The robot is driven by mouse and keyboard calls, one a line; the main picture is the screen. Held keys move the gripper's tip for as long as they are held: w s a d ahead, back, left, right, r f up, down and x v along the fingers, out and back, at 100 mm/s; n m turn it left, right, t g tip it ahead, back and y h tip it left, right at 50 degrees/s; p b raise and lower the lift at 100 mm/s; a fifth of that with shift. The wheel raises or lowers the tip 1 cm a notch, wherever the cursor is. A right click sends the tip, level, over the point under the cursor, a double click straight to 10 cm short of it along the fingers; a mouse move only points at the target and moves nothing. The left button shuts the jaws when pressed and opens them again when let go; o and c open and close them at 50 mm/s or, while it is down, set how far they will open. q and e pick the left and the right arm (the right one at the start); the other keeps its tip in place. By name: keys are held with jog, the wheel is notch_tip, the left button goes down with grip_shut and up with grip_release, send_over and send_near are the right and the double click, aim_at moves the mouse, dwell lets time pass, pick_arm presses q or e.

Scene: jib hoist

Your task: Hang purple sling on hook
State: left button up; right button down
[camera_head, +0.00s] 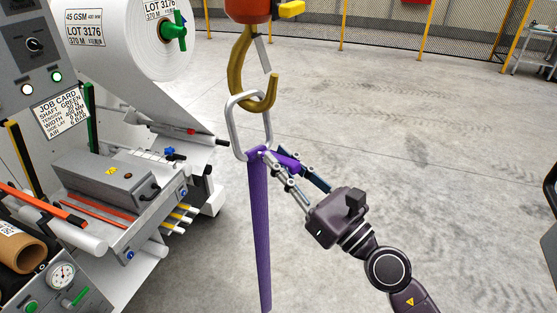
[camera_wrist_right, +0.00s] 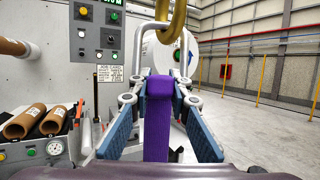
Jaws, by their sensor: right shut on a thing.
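The hook (camera_head: 238,75) is a brass-coloured hook hanging below an orange block (camera_head: 247,9). The purple sling (camera_head: 259,235) hangs straight down from a silver link (camera_head: 237,130). The upper part of the link overlaps the hook's lower bend in the head view; I cannot tell for certain whether it bears on it. My right gripper (camera_head: 275,159) is shut on the top of the sling, just below the link. In the right wrist view the purple sling (camera_wrist_right: 159,120) stands between the two fingers, with the link and the hook (camera_wrist_right: 171,22) beyond. My left gripper is not in view.
A machine with a white roll (camera_head: 118,40), a job card (camera_head: 61,113) and a grey box (camera_head: 110,183) stands at the left. Cardboard cores (camera_head: 18,250) lie at the lower left.

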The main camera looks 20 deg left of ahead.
jog(key=shift+f, duration=0.15)
jog(key=c, duration=1.7)
grip_release()
jog(key=shift+c, duration=0.2)
jog(key=shift+f, duration=0.15)
jog(key=v, duration=1.2)
